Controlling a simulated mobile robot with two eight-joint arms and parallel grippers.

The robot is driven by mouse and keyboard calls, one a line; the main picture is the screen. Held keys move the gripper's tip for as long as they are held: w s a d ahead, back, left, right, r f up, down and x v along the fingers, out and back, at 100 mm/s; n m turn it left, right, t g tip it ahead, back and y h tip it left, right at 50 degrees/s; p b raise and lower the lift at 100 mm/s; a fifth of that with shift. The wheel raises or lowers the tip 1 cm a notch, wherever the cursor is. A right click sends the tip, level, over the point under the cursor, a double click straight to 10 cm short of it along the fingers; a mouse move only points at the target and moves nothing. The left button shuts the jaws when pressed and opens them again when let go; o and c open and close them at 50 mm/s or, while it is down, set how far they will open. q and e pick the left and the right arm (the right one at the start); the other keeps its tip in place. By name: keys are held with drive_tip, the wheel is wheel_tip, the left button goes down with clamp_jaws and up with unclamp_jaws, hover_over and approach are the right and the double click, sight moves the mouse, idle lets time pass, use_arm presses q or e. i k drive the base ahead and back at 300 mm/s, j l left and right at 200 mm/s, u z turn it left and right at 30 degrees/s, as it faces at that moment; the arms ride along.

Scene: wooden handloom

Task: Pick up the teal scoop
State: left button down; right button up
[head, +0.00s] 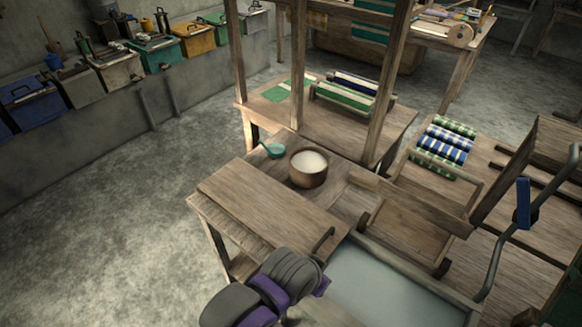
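The teal scoop (273,150) lies on the wooden bench near its left edge. Its bowl is toward the right and its short handle points up and left. It is just left of a round brown tub (309,170) with pale contents, with a small gap between them. A dark grey and purple part of my arm shows at the bottom centre, well below the scoop and apart from it. No fingertips of either gripper can be made out.
A raised wooden board (260,210) lies in front of the tub. Upright loom posts (300,70) stand behind the scoop. A water-filled basin (390,290) and a crank with a blue grip (523,203) are at right. The floor at left is clear.

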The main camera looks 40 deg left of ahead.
sight(276, 150)
drive_tip(key=u, duration=1.55)
drive_tip(key=k, duration=0.25)
drive_tip(key=k+z, duration=0.2)
drive_tip(key=z, duration=0.2)
drive_tip(key=k+l+z, duration=0.1)
drive_tip(key=z, duration=0.25)
drive_tip(key=j+z, duration=0.1)
drive_tip(key=z, duration=1.55)
drive_tip(key=k+j, duration=0.1)
drive_tip(key=j, duration=0.4)
drive_tip(key=k+j, duration=0.1)
drive_tip(key=j, duration=0.95)
drive_tip(key=k+j, duration=0.15)
drive_tip(key=j, duration=0.4)
drive_tip(key=k+j, duration=0.1)
drive_tip(key=j, duration=0.4)
drive_tip(key=k+j, duration=0.1)
drive_tip(key=j, duration=0.45)
drive_tip(key=z, duration=0.05)
